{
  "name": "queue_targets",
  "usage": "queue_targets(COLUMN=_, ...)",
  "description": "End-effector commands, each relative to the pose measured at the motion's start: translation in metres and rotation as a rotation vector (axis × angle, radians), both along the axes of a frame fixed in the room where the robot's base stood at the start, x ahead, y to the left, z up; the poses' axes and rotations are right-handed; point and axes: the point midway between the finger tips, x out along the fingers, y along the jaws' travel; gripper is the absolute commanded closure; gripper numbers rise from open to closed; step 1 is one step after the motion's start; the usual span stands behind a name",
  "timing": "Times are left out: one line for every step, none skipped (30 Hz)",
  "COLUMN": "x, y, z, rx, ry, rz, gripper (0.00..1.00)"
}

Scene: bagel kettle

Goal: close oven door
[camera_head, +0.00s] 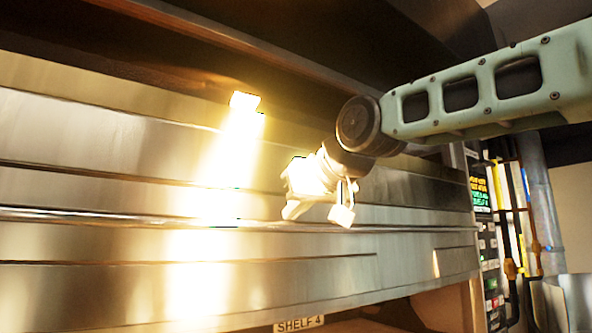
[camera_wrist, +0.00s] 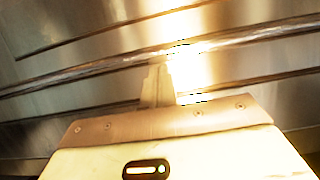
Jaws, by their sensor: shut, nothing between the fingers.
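The oven door (camera_head: 90,190) is a wide brushed-metal panel with horizontal seams, filling the left and middle of the head view. A long horizontal bar or ledge (camera_head: 120,217) runs along it. My gripper (camera_head: 322,212) is in front of the metal panels, shut and empty, with its tips pointing down near the bar. In the wrist view the shut fingers (camera_wrist: 158,82) reach toward the same bar (camera_wrist: 90,76). Whether they touch it I cannot tell. Bright glare washes out part of the metal and gripper.
A label reading "SHELF 4" (camera_head: 299,324) is below the panels. A control panel with a lit display (camera_head: 482,193) stands at the right, beside pipes (camera_head: 540,190). A dark overhanging edge (camera_head: 220,35) runs above the metal front.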

Motion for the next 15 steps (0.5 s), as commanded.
queue_targets(x=0.001, y=0.000, z=-0.035, rx=-0.007, ry=0.012, rz=0.001, gripper=1.00)
queue_targets(x=0.001, y=0.000, z=-0.043, rx=-0.007, ry=0.013, rz=0.001, gripper=1.00)
queue_targets(x=0.001, y=0.001, z=-0.055, rx=-0.007, ry=0.013, rz=0.001, gripper=1.00)
queue_targets(x=0.001, y=0.001, z=-0.064, rx=-0.007, ry=0.013, rz=0.001, gripper=1.00)
queue_targets(x=0.001, y=0.001, z=-0.073, rx=-0.007, ry=0.013, rz=0.001, gripper=1.00)
queue_targets(x=0.001, y=0.000, z=-0.084, rx=-0.007, ry=0.013, rz=0.001, gripper=1.00)
queue_targets(x=0.001, y=0.000, z=-0.093, rx=-0.007, ry=0.012, rz=0.000, gripper=1.00)
queue_targets(x=0.001, y=0.000, z=-0.102, rx=-0.008, ry=0.013, rz=0.000, gripper=1.00)
queue_targets(x=0.001, y=0.000, z=-0.113, rx=-0.008, ry=0.013, rz=0.000, gripper=1.00)
queue_targets(x=0.001, y=0.000, z=-0.122, rx=-0.007, ry=0.012, rz=0.000, gripper=1.00)
queue_targets(x=0.001, y=0.000, z=-0.130, rx=-0.007, ry=0.012, rz=0.000, gripper=1.00)
queue_targets(x=0.001, y=0.000, z=-0.141, rx=-0.007, ry=0.011, rz=0.000, gripper=1.00)
queue_targets(x=0.001, y=0.000, z=-0.150, rx=-0.008, ry=0.011, rz=0.000, gripper=1.00)
queue_targets(x=0.001, y=0.000, z=-0.159, rx=-0.008, ry=0.012, rz=0.001, gripper=1.00)
queue_targets(x=0.001, y=0.000, z=-0.170, rx=-0.008, ry=0.013, rz=0.001, gripper=1.00)
